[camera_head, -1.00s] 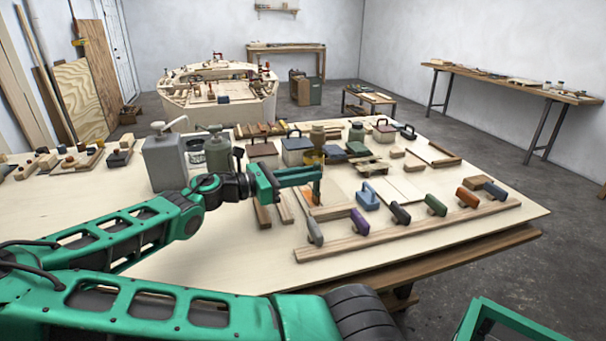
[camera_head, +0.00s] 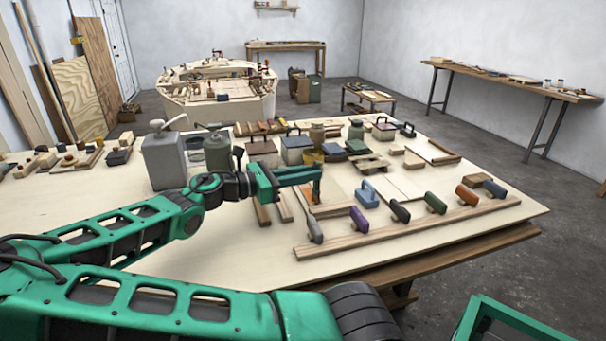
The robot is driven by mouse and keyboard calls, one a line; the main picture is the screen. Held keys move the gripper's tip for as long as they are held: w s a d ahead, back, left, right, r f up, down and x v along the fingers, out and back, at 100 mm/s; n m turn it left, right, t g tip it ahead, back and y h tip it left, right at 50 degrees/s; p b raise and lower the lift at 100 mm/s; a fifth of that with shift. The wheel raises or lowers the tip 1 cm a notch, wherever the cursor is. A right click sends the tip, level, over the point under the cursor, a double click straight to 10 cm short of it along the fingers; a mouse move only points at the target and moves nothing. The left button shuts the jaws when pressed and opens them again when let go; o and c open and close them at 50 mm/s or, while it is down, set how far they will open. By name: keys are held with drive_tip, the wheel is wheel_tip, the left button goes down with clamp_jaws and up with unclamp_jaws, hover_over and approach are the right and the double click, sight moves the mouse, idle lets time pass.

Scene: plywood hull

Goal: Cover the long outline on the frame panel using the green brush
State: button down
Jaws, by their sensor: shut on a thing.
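My gripper (camera_head: 317,182) is over the middle of the table, at the left of a pale panel (camera_head: 342,184) with wooden strips along its edges. It is shut on a slim upright green thing that looks like the green brush; the jaws and the brush are close in colour and hard to tell apart. Its lower end is at or just above an orange patch (camera_head: 307,196) on the panel's left part. I cannot tell whether it touches. The long outline cannot be made out; my gripper hides part of this area.
A wooden rail (camera_head: 410,227) at the front holds several coloured handled tools, one with a green handle (camera_head: 435,203). A grey can (camera_head: 164,163) and a grey-green jar (camera_head: 217,152) stand behind my arm.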

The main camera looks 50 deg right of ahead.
drive_tip(key=shift+f, duration=0.35)
drive_tip(key=shift+w+d, duration=0.1)
idle(0.3)
drive_tip(key=shift+w+d, duration=0.45)
drive_tip(key=shift+w, duration=0.35)
drive_tip(key=shift+w, duration=0.1)
drive_tip(key=shift+w+d, duration=0.55)
drive_tip(key=shift+w, duration=0.25)
drive_tip(key=shift+w, duration=0.1)
drive_tip(key=shift+w+d, duration=0.55)
drive_tip(key=shift+w, duration=0.2)
drive_tip(key=shift+w, duration=0.1)
drive_tip(key=shift+w+d, duration=0.5)
drive_tip(key=shift+w, duration=0.25)
